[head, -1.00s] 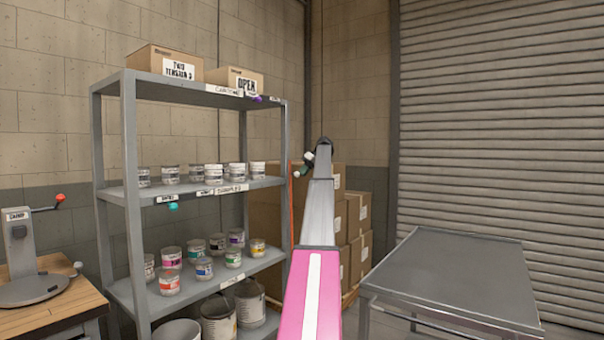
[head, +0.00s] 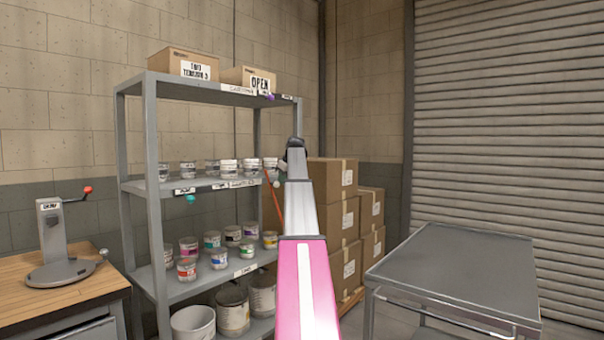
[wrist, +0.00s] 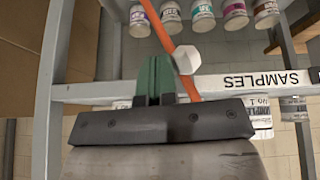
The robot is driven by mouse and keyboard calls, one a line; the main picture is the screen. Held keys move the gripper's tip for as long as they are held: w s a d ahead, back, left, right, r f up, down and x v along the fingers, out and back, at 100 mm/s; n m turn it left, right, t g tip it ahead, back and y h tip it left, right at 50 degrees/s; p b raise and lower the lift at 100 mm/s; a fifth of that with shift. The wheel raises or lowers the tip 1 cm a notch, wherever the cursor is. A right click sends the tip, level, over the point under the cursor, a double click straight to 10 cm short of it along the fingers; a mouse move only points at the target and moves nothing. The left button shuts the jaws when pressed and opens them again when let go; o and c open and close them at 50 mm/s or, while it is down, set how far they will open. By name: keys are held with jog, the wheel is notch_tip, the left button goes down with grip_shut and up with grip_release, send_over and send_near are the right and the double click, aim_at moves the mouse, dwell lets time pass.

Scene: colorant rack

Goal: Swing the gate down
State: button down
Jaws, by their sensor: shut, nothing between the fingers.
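The gate appears to be the thin orange bar (head: 275,205) at the right end of the rack's middle shelf. It leans, its top tilted to the left in the head view. A white knob (head: 277,183) sits near its upper part. In the wrist view the orange bar (wrist: 163,27) runs slantwise past the white hexagonal knob (wrist: 187,60) and goes down behind my gripper. My gripper (wrist: 153,62) has its green fingers shut and empty, close beside the bar and knob. I cannot tell whether they touch.
The grey rack (head: 152,210) holds several small cans and larger buckets, with two boxes on top. Stacked cartons (head: 340,215) stand right behind my arm. A grey metal table (head: 455,270) is at the right, and a wooden bench (head: 60,290) with a lever device is at the left.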

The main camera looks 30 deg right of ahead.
jog(key=s+a+f+n+t+h, duration=0.1)
jog(key=s+a+f+h, duration=0.35)
jog(key=a+f, duration=1.1)
jog(key=s+a+f+n+t+h, duration=0.1)
jog(key=s+a+f, duration=0.6)
jog(key=a+f, duration=0.8)
jog(key=a+f+h, duration=0.1)
jog(key=a+f, duration=0.3)
jog(key=f, duration=0.8)
jog(key=s+a+f+t, duration=0.1)
jog(key=a+f, duration=0.4)
jog(key=f, duration=0.6)
jog(key=s+a+f+h, duration=0.1)
jog(key=a+f, duration=0.3)
jog(key=f, duration=0.8)
jog(key=shift+s+a+f+h, duration=0.2)
jog(key=shift+a+f+h, duration=0.15)
jog(key=shift+a, duration=0.05)
jog(key=shift+d+r, duration=0.1)
jog(key=shift+r, duration=0.05)
notch_tip(320, 180, up, 7)
jog(key=n+t, duration=0.1)
jog(key=f+v, duration=0.1)
jog(key=v, duration=0.9)
jog(key=shift+s+a+f, duration=0.15)
jog(key=shift+s+a, duration=0.2)
jog(key=shift+s, duration=0.2)
